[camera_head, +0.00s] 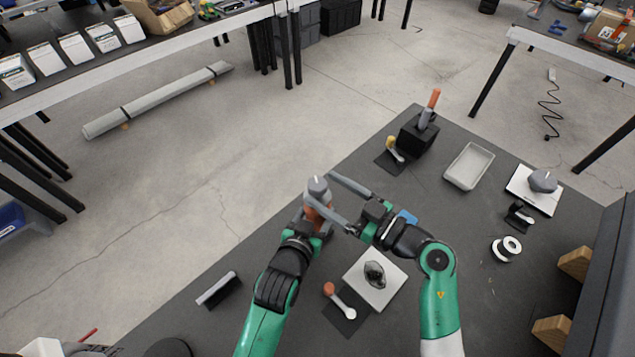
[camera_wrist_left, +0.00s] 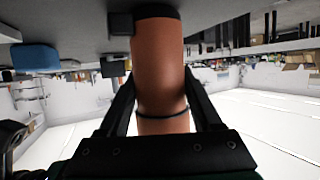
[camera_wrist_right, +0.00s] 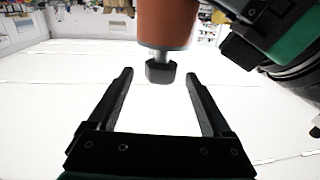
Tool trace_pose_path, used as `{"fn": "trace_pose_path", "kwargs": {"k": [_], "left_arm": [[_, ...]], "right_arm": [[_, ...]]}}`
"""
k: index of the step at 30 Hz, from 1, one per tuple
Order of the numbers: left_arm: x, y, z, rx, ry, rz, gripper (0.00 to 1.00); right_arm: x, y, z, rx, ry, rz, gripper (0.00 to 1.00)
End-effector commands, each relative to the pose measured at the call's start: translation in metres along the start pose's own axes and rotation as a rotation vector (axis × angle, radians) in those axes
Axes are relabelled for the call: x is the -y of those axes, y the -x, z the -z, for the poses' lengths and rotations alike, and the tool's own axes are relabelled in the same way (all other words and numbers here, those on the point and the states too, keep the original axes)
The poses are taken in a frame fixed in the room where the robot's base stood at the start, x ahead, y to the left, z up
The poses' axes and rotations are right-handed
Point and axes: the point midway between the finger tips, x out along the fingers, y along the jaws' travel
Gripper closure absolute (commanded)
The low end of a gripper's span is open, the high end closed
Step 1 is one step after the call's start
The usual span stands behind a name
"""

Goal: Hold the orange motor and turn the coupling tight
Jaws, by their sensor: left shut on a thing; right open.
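The orange motor (camera_head: 312,208) stands roughly upright near the table's edge in the head view. My left gripper (camera_wrist_left: 158,78) is shut around its body, which fills the middle of the left wrist view. The coupling (camera_head: 318,187) is a small grey piece on top of the motor. In the right wrist view, the coupling (camera_wrist_right: 160,71) shows as a dark faceted piece on a short shaft at the motor's end. My right gripper (camera_wrist_right: 158,76) is open, with its fingertips on either side of the coupling. Gaps show on both sides, so neither finger appears to touch it.
A white plate with a dark part (camera_head: 375,274) and an orange-knobbed tool (camera_head: 340,299) lie nearer. A black block (camera_head: 418,136), a grey tray (camera_head: 468,166), a plate with a grey part (camera_head: 541,180) and a spool (camera_head: 507,249) are right. A small stand (camera_head: 218,290) is left.

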Motion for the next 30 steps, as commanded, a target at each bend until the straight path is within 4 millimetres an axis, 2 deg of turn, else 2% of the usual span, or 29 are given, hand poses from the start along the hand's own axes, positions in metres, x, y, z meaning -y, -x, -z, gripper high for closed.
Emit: {"fn": "trace_pose_path", "kwargs": {"k": [1, 6, 15, 27, 29, 30], "left_arm": [[0.0, -0.001, -0.009, 0.02, 0.0, 0.001, 1.0], [0.0, -0.001, -0.009, 0.02, 0.0, 0.001, 1.0], [0.0, -0.001, -0.009, 0.02, 0.0, 0.001, 1.0], [0.0, -0.001, -0.009, 0.02, 0.0, 0.001, 1.0], [0.0, -0.001, -0.009, 0.02, 0.0, 0.001, 1.0], [0.0, -0.001, -0.009, 0.02, 0.0, 0.001, 1.0]], "right_arm": [[0.001, -0.01, 0.0, 0.001, -0.001, 0.003, 0.16], [0.0, -0.028, -0.001, 0.0, -0.001, 0.001, 0.16], [0.0, -0.03, -0.001, 0.0, 0.0, -0.001, 0.18], [-0.001, -0.03, -0.001, 0.0, 0.0, -0.003, 0.9], [-0.001, -0.03, -0.001, 0.0, 0.0, -0.003, 1.0], [-0.001, -0.03, -0.001, 0.0, 0.0, -0.004, 1.0]]}}
